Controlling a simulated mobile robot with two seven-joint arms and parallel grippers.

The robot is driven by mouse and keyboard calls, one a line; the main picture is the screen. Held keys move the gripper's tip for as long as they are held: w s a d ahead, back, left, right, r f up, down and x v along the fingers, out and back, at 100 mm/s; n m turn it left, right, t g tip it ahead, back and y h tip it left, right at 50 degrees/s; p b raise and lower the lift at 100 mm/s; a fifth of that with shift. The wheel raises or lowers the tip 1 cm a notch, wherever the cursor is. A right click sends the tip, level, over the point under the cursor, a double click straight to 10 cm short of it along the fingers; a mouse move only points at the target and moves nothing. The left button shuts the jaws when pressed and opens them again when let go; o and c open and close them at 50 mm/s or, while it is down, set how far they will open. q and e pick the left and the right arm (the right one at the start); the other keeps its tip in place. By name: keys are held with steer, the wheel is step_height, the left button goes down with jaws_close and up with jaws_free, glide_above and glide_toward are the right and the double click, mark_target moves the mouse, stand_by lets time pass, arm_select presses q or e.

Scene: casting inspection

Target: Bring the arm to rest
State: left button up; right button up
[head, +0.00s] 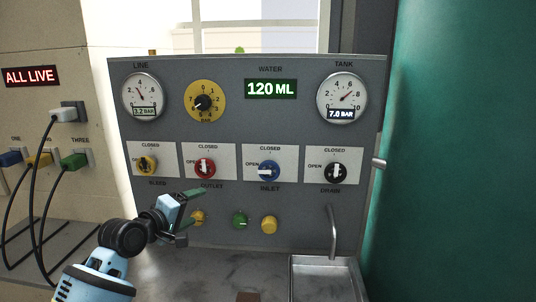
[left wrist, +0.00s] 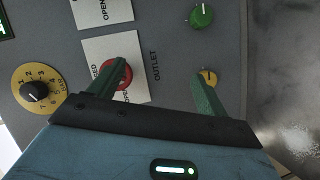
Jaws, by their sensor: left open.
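My left gripper (head: 195,213) is open and empty in front of the grey panel (head: 225,222), below the red outlet valve (head: 204,168). In the left wrist view its two green fingers (left wrist: 161,70) are spread apart. One finger overlaps the red valve (left wrist: 122,72) in the picture, and the other is near a small yellow knob (left wrist: 209,76). I cannot tell if either finger touches the panel. The red handle looks upright, toward CLOSED. The blue inlet handle (head: 268,171) looks level, toward OPEN. My right gripper is in neither view.
The black drain valve (head: 335,173) and yellow bleed valve (head: 146,164) are also on the panel. A metal sink (head: 297,280) with a tap (head: 333,230) stands at lower right. Cabled plugs, including a green one (head: 74,161), are at left. A teal surface (head: 460,150) fills the right.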

arm_select(q)
steer(key=s+d+f+m+g+y, duration=0.3)
steer(key=s+f+m+g, duration=0.3)
steer(key=s+f, duration=1.65)
steer(key=s+a+f+m+g+y, duration=0.2)
steer(key=s+f+m+g, duration=0.1)
steer(key=s, duration=1.1)
steer(key=s+a+f+m+g+y, duration=0.1)
steer(key=s+a+f+m+g, duration=0.15)
steer(key=s, duration=1.05)
steer(key=w+d+f+t, duration=0.1)
steer(key=w+f+t, duration=0.2)
steer(key=f, duration=0.2)
steer(key=w+d+f+t+h, duration=0.1)
steer(key=w+d+f+t, duration=0.1)
steer(key=f, duration=0.4)
steer(key=shift+w+d+t, duration=0.2)
steer(key=shift+w+t, duration=0.65)
steer(key=shift+t, duration=0.1)
steer(key=shift+w+a+r, duration=0.1)
